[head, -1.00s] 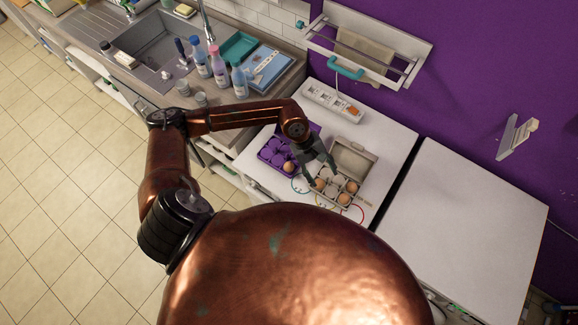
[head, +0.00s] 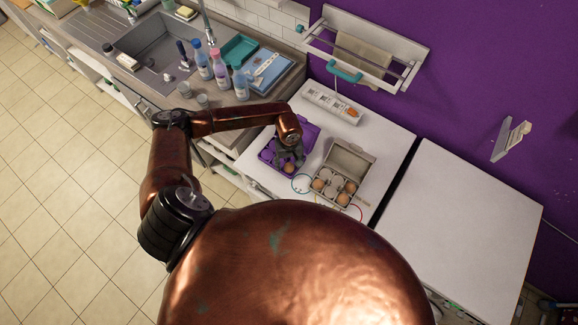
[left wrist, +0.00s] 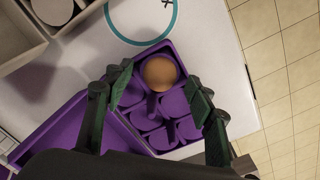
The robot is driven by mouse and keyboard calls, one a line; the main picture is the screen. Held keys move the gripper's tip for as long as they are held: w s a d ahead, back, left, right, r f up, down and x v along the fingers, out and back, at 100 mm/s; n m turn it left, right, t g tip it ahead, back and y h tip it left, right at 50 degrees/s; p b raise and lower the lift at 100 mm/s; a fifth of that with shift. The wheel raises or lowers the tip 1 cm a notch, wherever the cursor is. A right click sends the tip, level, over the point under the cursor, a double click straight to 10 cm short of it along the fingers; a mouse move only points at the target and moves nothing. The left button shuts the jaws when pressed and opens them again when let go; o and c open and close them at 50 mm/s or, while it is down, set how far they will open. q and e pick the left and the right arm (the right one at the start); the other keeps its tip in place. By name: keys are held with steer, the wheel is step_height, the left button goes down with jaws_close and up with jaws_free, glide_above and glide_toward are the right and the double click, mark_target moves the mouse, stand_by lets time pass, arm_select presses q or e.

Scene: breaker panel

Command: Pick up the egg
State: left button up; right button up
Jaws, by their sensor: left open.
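A brown egg (left wrist: 159,74) sits in a corner cup of the open purple carton (left wrist: 182,126). In the head view the egg (head: 289,168) shows just beyond my left gripper's tips, with the purple carton (head: 309,130) partly hidden under my gripper. My left gripper (left wrist: 162,98) is open and empty, its two dark green fingers apart on either side of the egg in the picture. In the head view my left gripper (head: 291,158) is over the purple carton. I cannot tell the exact height between fingers and egg. My right gripper is not in view.
An open grey carton (head: 350,160) with several eggs stands right of the purple one. A coloured wire loop (head: 301,184) lies between them. Bottles (head: 221,70) and a sink are at the left. The right white top (head: 460,225) is clear.

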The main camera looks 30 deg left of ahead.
arm_select(q)
steer(key=shift+c, duration=0.4)
steer(key=c, duration=1.1)
steer(key=shift+c, duration=0.3)
steer(key=shift+r, duration=0.1)
